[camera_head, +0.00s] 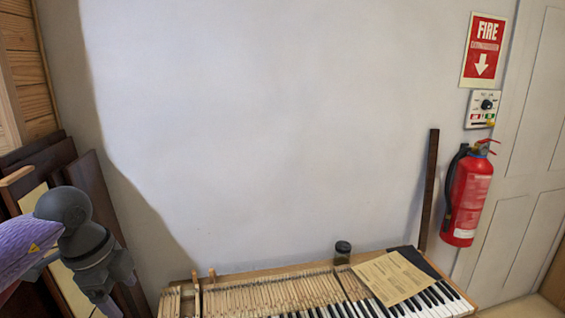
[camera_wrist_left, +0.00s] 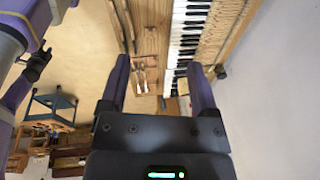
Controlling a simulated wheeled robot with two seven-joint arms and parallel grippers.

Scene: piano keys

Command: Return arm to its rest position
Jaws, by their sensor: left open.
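My left arm comes in at the lower left of the head view, with a purple link and a grey wrist; the gripper end (camera_head: 105,300) is partly cut off at the bottom edge. In the left wrist view my left gripper (camera_wrist_left: 159,62) has its two purple-grey fingers spread apart, with nothing between them. The piano keyboard (camera_head: 436,300) lies to the right of it in the head view, and its keys (camera_wrist_left: 190,30) show beyond the fingers in the wrist view. A dark end of my other arm (camera_wrist_left: 38,65) shows at the left of the wrist view, too small to read.
A paper sheet (camera_head: 392,278) and a dark jar (camera_head: 342,252) rest on the piano. Dark boards (camera_head: 95,195) lean at the left wall. A fire extinguisher (camera_head: 467,195) hangs at the right. In the wrist view a blue cart (camera_wrist_left: 50,103) stands on the floor.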

